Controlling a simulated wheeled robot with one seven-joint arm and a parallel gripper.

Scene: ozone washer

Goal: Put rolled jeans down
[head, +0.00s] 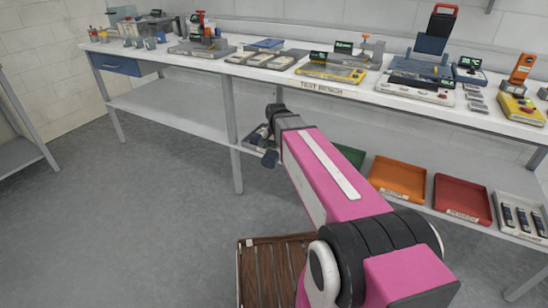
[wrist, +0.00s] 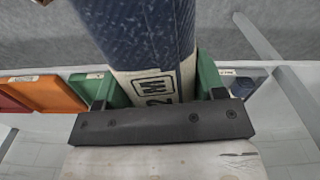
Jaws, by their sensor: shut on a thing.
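The rolled jeans (wrist: 140,35) are a dark blue textured roll with a pale printed band, filling the upper middle of the wrist view. In the head view my gripper (head: 266,140) is at the front edge of the lower shelf, left of the trays. There the pink arm and the gripper hide most of the jeans; only small dark parts show. A green tray (wrist: 115,92) lies behind the jeans in the wrist view; its gap from them is unclear.
The lower shelf (head: 185,108) is bare at left. Orange (head: 398,178) and red (head: 462,198) trays and a pale tray with several dark items (head: 520,215) stand at right. The test bench top (head: 270,70) is crowded. A brown slatted crate (head: 272,270) is on the floor.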

